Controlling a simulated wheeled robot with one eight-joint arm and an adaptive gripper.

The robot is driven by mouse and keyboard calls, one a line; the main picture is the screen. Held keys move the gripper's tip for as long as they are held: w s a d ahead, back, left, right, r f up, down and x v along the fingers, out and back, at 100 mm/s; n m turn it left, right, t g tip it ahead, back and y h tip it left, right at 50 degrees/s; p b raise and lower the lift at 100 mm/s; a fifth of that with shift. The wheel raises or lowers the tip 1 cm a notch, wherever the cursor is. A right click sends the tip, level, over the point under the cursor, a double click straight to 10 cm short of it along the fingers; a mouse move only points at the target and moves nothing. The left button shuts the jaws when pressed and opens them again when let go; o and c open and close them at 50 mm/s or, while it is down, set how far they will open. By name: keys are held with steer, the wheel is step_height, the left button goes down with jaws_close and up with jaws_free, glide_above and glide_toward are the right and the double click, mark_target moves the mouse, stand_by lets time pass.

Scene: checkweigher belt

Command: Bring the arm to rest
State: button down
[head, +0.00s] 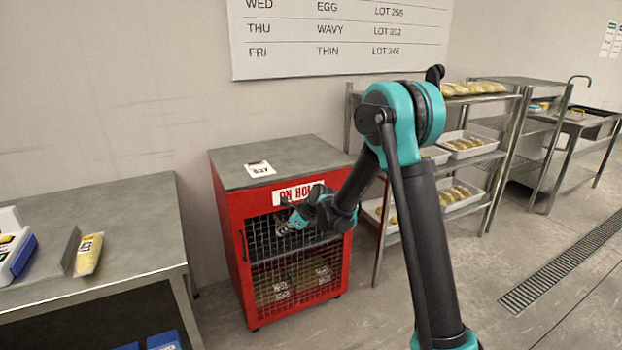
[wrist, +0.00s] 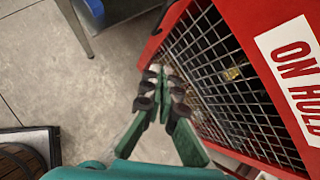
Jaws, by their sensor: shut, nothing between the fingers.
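My gripper (head: 286,222) is in front of the red ON HOLD cabinet (head: 233,256), near the upper part of its mesh door (head: 300,262). In the wrist view my gripper (wrist: 161,76) points past the edge of the red cabinet (wrist: 240,30), with the grey floor beyond. Its fingers are together with nothing between them. My arm is raised and bent, crossing in front of the shelf rack. Whether the fingers touch the mesh is hard to tell.
A steel table (head: 110,215) with a yellow pack (head: 88,254) stands at the left. A rack (head: 490,150) with trays of packs is behind my arm at the right. A label (head: 259,169) lies on the cabinet top. Floor at the right is clear, with a drain (head: 565,262).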

steer(key=s+d+r+n+h, duration=0.1)
steer(key=s+d+r+n, duration=0.2)
steer(key=d, duration=0.4)
steer(key=s+d+r+n+t+h, duration=0.1)
steer(key=s+d+n, duration=0.2)
steer(key=s+d, duration=0.3)
steer(key=s+d+r+n+h, duration=0.2)
steer(key=s+d+n, duration=0.15)
steer(key=d, duration=0.45)
steer(key=s+d+f+n+h, duration=0.1)
steer(key=s+d+f+n, duration=0.1)
steer(key=s+d+n, duration=0.3)
steer(key=s+d+f+n+h, duration=0.1)
steer(key=s+d+n, duration=0.4)
steer(key=s+d, duration=0.6)
steer(key=shift+s+d+f+n+h, duration=0.3)
steer(key=shift+s+h, duration=0.5)
steer(key=shift+s, duration=0.35)
steer(key=shift+a, duration=0.1)
